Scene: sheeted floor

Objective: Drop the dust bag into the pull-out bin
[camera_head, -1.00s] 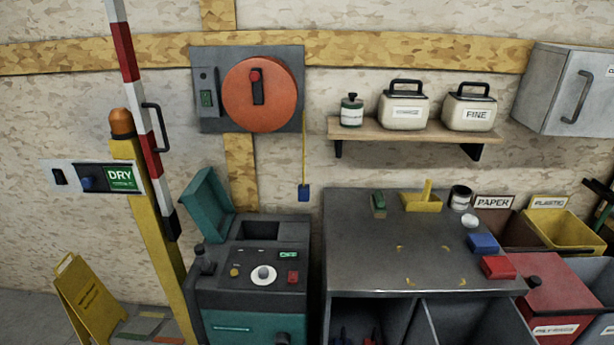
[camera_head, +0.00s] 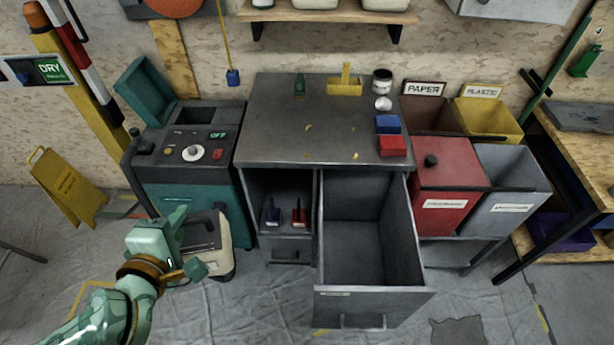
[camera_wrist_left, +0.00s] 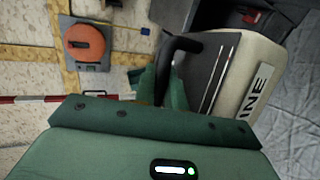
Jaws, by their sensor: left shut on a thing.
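The pull-out bin (camera_head: 370,240) stands open under the grey workbench. Its grey inside looks empty. My left gripper (camera_head: 188,240) is to the left of the bin, in front of the teal machine. It is shut on the black handle of a cream box with a dark top (camera_head: 222,248). In the left wrist view the box (camera_wrist_left: 262,68) hangs tilted from its handle (camera_wrist_left: 178,50), with a label ending in "INE". My gripper's body (camera_wrist_left: 150,140) hides part of the handle. I cannot make out a separate dust bag. My right gripper is out of view.
The workbench (camera_head: 270,120) carries small blocks and a jar. A red lidded bin (camera_head: 448,180) and a grey bin (camera_head: 512,180) stand right of the pull-out bin. The teal machine (camera_head: 190,180) is at left. The floor in front is mostly clear.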

